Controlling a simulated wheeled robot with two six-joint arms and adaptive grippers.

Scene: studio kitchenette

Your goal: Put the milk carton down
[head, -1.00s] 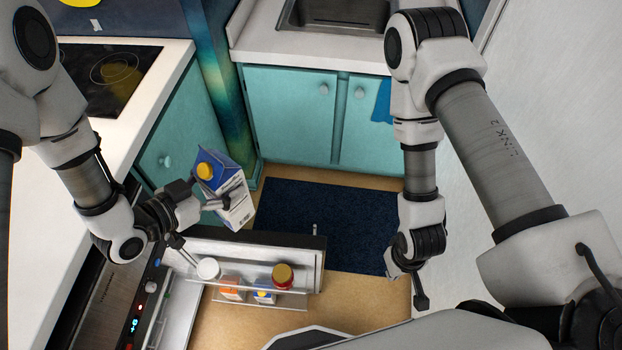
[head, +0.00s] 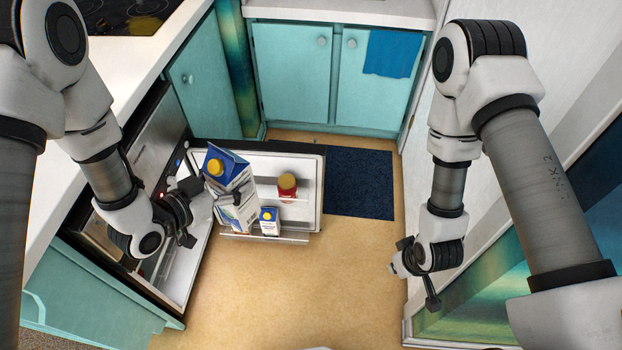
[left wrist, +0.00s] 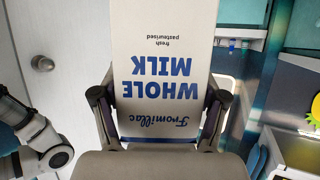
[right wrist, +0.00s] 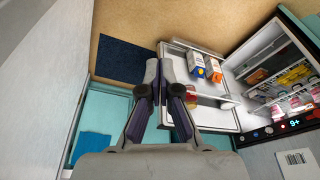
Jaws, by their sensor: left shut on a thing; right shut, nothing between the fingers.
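The milk carton (head: 238,188) is white and blue with a yellow cap. In the head view it leans slightly and overlaps the inner side of the open fridge door (head: 309,190). I cannot tell whether it touches the door. My left gripper (head: 210,198) is shut on the carton; in the left wrist view the carton (left wrist: 162,50) stands between both fingers, its "WHOLE MILK" print upside down. My right gripper (head: 433,300) is shut and empty, apart from the carton at the right; its closed fingers show in the right wrist view (right wrist: 160,75).
The door rack holds a red jar (head: 287,186) and a small blue-and-white carton (head: 269,222). In the right wrist view the fridge interior (right wrist: 275,70) holds several items. Teal cabinets (head: 290,75) and a dark blue mat (head: 360,182) lie beyond. The floor (head: 300,290) in front is clear.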

